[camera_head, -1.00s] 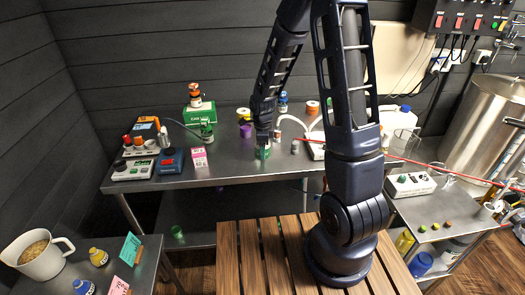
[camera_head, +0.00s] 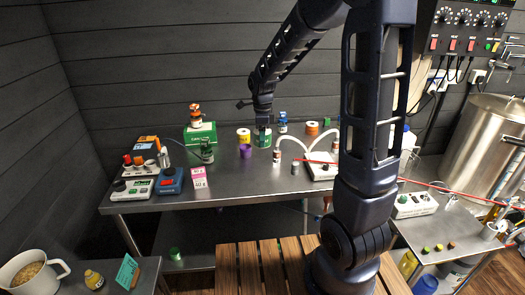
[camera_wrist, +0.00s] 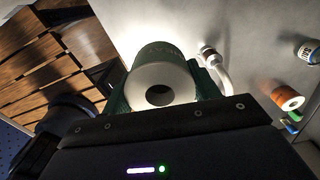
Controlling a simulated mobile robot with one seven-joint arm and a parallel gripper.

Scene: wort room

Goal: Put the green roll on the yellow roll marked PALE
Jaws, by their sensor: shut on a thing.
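The green roll (camera_head: 264,141) is held in my gripper (camera_head: 263,129) near the back of the steel bench. In the wrist view the green roll (camera_wrist: 160,70) sits between the fingers, its white end and dark hole facing the camera. The yellow roll (camera_head: 243,135) stands upright just left of the green roll; its marking is too small to read. I cannot tell how high the green roll is above the bench top. The yellow roll is not in the wrist view.
An orange roll (camera_head: 312,129) and a blue-labelled bottle (camera_head: 282,126) stand to the right. A device with white tubes (camera_head: 318,171) is right of the green roll. The bench's front middle is clear.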

